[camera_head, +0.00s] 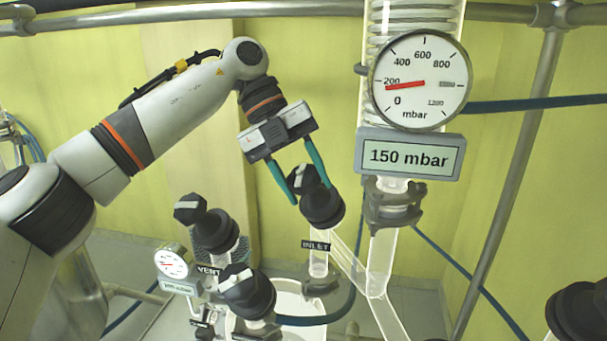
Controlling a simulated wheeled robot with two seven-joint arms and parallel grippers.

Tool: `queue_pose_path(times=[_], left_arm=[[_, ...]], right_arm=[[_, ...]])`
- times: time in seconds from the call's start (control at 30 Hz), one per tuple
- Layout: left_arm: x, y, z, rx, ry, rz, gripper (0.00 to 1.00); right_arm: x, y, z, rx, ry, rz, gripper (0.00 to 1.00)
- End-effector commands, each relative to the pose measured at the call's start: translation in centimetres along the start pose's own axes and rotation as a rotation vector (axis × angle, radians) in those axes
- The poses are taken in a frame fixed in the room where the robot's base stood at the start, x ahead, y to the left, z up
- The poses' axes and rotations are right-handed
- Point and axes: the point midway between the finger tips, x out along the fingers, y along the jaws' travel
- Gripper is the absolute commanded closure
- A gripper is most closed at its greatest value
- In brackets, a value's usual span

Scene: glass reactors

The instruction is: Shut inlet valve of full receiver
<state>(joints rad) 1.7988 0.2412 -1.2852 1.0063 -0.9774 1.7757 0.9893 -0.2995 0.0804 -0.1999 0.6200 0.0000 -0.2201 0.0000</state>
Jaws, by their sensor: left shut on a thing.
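The inlet valve (322,206) is a black knobbed valve on a glass branch, with a black INLET label (316,246) just below it. My left gripper (307,190) comes in from the upper left with two teal fingers pointing down. The fingers are shut on the valve's black handle (303,179), one on each side of it. The receiver (300,300) is partly visible as a pale vessel below the valve; its fill level cannot be told. My right gripper is not in view.
A vent valve (216,230) and another black valve (247,291) stand to the left and below. A large gauge (420,80) and a 150 mbar display (410,155) hang on the glass column at right. Metal rails (505,190) frame the setup.

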Motion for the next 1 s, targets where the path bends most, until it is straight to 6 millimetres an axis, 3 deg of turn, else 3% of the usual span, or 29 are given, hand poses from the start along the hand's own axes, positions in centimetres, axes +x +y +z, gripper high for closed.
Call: queue_pose_path(times=[1.0], left_arm=[[0.04,-0.07,-0.04,0.782,0.001,-0.571,0.78]], right_arm=[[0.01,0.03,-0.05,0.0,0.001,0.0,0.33]])
